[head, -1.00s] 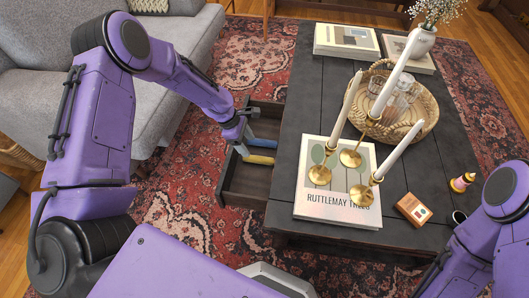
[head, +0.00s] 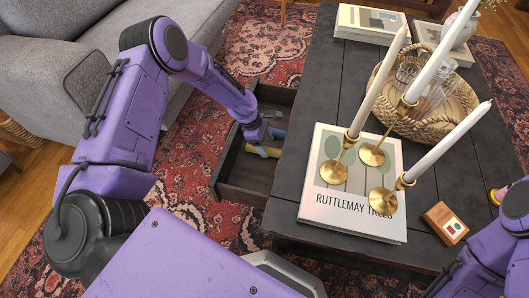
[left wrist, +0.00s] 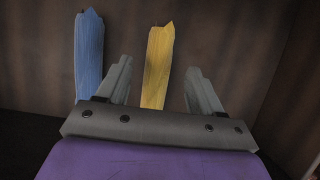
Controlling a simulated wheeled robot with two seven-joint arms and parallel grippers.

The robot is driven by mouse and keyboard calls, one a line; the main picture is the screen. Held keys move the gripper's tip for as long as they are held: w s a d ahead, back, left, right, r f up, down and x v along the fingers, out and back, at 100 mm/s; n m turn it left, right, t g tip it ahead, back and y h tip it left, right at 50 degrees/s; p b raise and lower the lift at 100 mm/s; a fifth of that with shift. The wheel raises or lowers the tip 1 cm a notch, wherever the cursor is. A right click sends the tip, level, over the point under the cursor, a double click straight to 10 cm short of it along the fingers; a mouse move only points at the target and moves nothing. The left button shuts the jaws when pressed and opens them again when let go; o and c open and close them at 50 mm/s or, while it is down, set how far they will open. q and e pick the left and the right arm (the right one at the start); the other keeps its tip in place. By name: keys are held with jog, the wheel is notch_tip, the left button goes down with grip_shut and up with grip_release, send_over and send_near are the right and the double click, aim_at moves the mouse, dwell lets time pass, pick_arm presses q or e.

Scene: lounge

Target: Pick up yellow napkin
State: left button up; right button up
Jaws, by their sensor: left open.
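The yellow napkin (head: 266,152) lies rolled or folded in the open drawer at the table's left side. In the left wrist view, the yellow napkin (left wrist: 156,70) stands upright in the picture, between the two fingers. My left gripper (head: 262,138) is inside the drawer area, open, right by the yellow napkin. In the wrist view, my left gripper (left wrist: 159,64) has its fingers apart on either side of the napkin, with gaps to both. Its fingertips partly cover the napkin in the head view. My right gripper is out of view; only my right arm shows at lower right.
A blue napkin (head: 277,132) lies beside the yellow one, left of the fingers in the wrist view (left wrist: 89,55). The drawer (head: 240,190) has raised walls close around. The dark table (head: 300,100) holds a book (head: 350,205), brass candlesticks (head: 383,201), a basket (head: 465,100) and a small box (head: 444,223).

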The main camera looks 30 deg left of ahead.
aim_at(268, 148)
pick_arm(q)
jog(key=x, duration=0.1)
jog(key=b+x, duration=0.1)
jog(key=x, duration=0.1)
jog(key=shift+w+a+f, duration=0.1)
jog(key=shift+f, duration=0.25)
jog(key=shift+r, duration=0.1)
jog(key=shift+c, duration=0.3)
jog(key=c, duration=1.1)
jog(key=shift+o, duration=0.2)
